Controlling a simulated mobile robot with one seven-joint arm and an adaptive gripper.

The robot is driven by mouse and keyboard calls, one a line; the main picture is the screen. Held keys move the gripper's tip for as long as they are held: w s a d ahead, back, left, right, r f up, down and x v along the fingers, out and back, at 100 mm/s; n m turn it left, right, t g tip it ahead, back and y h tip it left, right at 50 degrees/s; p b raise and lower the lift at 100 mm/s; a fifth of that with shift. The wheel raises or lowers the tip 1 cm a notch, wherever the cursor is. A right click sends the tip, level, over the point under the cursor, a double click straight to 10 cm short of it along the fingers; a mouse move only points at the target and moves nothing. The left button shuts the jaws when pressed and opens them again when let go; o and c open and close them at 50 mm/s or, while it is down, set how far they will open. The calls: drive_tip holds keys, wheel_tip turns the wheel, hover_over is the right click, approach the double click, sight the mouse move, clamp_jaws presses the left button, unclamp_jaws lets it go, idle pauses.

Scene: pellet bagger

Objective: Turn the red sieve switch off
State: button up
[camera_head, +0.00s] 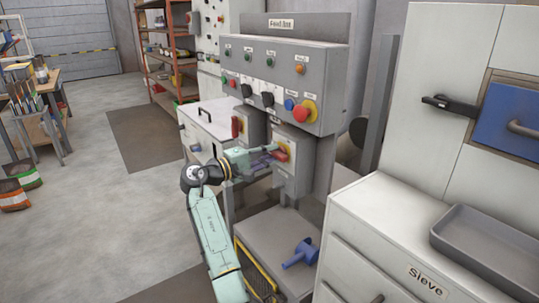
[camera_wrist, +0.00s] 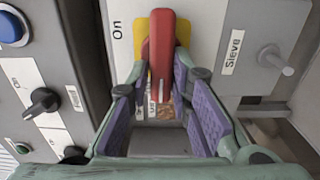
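The red sieve switch (camera_head: 282,154) is a red handle on a yellow plate, on the front of a grey box (camera_head: 292,178) below the control panel. In the wrist view the red handle (camera_wrist: 161,50) points down the picture, with an "On" label to its left and a "Sieve" label (camera_wrist: 233,50) to its right. My gripper (camera_wrist: 161,88) is open, its purple-padded fingers on either side of the handle's lower end. Narrow gaps seem to show beside the handle; contact is hard to tell. In the head view my gripper (camera_head: 262,157) reaches the switch from the left.
Another red switch (camera_head: 236,127) is on a box to the left. The panel (camera_head: 283,85) above carries several knobs and buttons. A grey knob (camera_wrist: 272,57) sticks out right of the sieve switch. A blue valve-like part (camera_head: 301,254) lies below. A white cabinet (camera_head: 385,240) stands right.

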drive_tip(key=o, duration=0.4)
drive_tip(key=shift+d, duration=0.15)
drive_tip(key=shift+c, duration=0.2)
drive_tip(key=v, duration=1.2)
drive_tip(key=shift+w, duration=0.1)
